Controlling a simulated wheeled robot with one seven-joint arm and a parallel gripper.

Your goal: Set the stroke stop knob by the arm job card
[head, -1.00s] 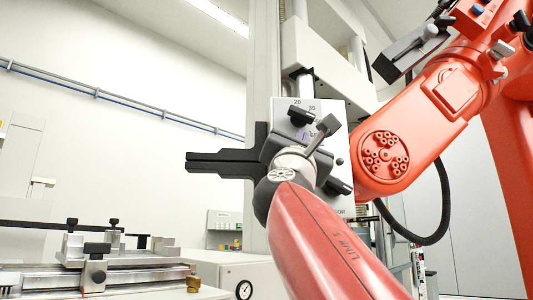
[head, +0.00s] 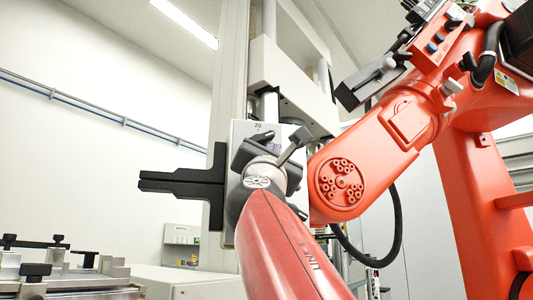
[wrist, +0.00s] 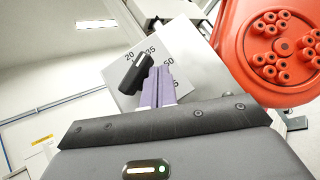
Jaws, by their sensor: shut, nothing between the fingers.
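The stroke stop knob (wrist: 136,75) is a black bar-shaped knob on a white dial plate (wrist: 185,65) in the wrist view. The plate carries the numbers 20, 35 and 50, and a partly hidden one. The knob's upper end lies between 20 and 35, seemingly nearer 35. My gripper (wrist: 163,72) has purple fingers, shut and empty. They appear just right of the knob; I cannot tell whether they touch it. In the head view my gripper (head: 275,147) stands before the dial plate (head: 238,132) and mostly hides the knob. I cannot make out a job card.
A large orange arm (head: 375,150) stands close to the right of the plate, with a black cable hanging below. A black T-shaped bracket (head: 190,183) juts out left. A bench fixture (head: 65,275) stands at the lower left. The space before the left wall is open.

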